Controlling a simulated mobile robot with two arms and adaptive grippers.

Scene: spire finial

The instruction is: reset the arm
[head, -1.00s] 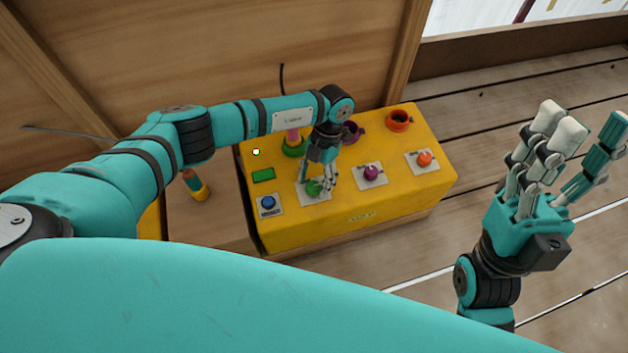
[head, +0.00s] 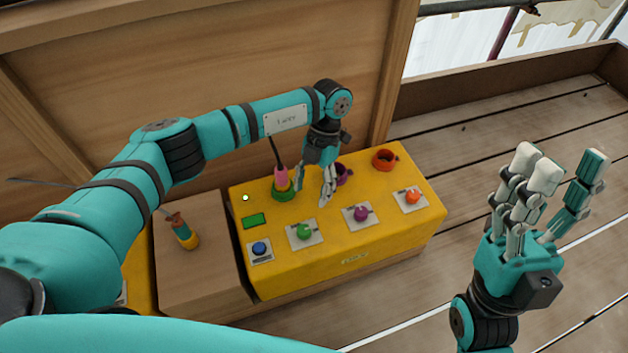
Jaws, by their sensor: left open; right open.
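My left arm reaches in from the left, and my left gripper (head: 326,188) points down, open and empty, above the yellow console (head: 300,262). Its fingers hang between the pink and yellow piece in the green ring (head: 283,196) and the purple ring (head: 344,174), which it partly hides. A green knob (head: 304,232), a purple knob (head: 361,213) and an orange knob (head: 413,197) sit on pale plates along the front. My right gripper (head: 556,178) is open and empty, fingers up, right of the console.
A blue button (head: 259,248) and a green rectangle (head: 254,221) are at the console's left. An orange ring (head: 385,160) is at the back right. A wooden box (head: 196,268) beside the console carries a multicoloured piece (head: 183,232). A wooden wall (head: 220,60) stands behind; planks at right are clear.

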